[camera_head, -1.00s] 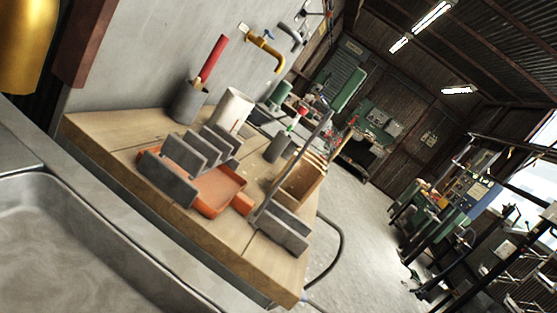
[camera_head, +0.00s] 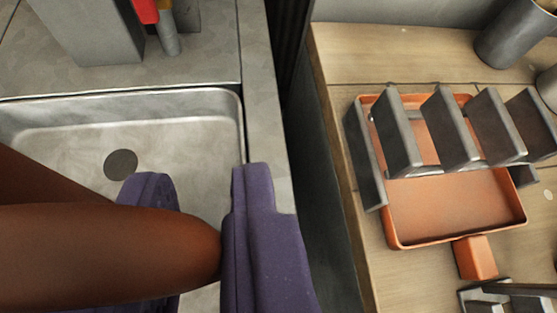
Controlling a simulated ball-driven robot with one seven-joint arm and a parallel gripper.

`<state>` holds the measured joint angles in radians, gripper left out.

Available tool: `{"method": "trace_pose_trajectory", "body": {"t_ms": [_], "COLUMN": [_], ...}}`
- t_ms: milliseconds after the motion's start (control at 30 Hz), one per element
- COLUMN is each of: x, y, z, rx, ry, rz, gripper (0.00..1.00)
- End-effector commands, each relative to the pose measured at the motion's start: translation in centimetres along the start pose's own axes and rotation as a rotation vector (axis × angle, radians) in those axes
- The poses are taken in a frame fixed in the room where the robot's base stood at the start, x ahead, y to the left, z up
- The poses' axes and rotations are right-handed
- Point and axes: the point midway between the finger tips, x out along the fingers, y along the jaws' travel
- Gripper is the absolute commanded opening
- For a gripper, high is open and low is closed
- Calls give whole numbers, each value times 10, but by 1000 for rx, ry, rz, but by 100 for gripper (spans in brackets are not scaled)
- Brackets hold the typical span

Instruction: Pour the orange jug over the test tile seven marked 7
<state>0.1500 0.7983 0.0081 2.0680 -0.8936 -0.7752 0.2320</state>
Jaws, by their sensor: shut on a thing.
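My gripper (camera_head: 203,225) has purple fingers at the lower left, over the sink. They are shut on a smooth rusty-orange rounded form, taken as the orange jug (camera_head: 100,250), which runs off the left edge. Its mouth and contents are out of view. At right, several grey slab-like test tiles (camera_head: 446,125) stand tilted in a row over an orange tray (camera_head: 455,205). No number can be read, so I cannot tell which is seven. The jug is left of the tiles, well apart from them.
The metal sink (camera_head: 60,135) with a round drain (camera_head: 121,164) lies under the jug. A dark gap separates it from the wooden bench (camera_head: 345,60). A grey pot (camera_head: 515,35) stands at the upper right. A small orange block (camera_head: 474,258) sits below the tray.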

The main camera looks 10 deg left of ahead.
Motion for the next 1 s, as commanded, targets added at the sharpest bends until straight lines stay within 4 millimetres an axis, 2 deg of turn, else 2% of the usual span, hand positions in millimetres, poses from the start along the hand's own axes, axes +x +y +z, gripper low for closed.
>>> {"method": "trace_pose_trajectory", "body": {"t_ms": [667, 1000], "x": [7, -2], "y": [5, 8], "z": [9, -5], "rx": [-133, -263], "ry": [4, 5], "rz": [92, 181], "gripper": [0, 0]}}
